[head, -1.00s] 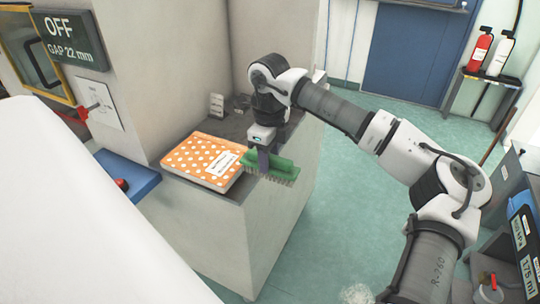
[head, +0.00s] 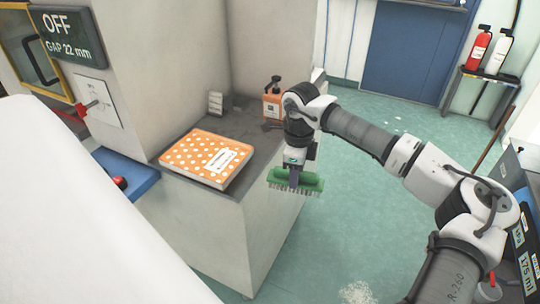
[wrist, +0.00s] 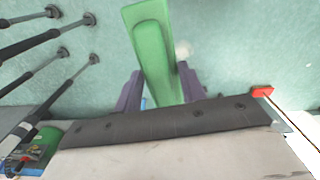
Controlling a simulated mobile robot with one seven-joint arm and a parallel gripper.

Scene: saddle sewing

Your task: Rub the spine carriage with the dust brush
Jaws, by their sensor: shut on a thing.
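The dust brush (head: 311,181) has a green body with bristles pointing down. My gripper (head: 294,178) is shut on it from above and holds it in the air, to the right of the grey cabinet's front corner. In the wrist view the green brush (wrist: 152,42) sits between my purple fingers, with the floor behind it. I cannot pick out the spine carriage with certainty in either view.
An orange book with white dots (head: 208,158) lies on the grey counter. A blue tray (head: 125,172) is at left. Green floor lies open at right.

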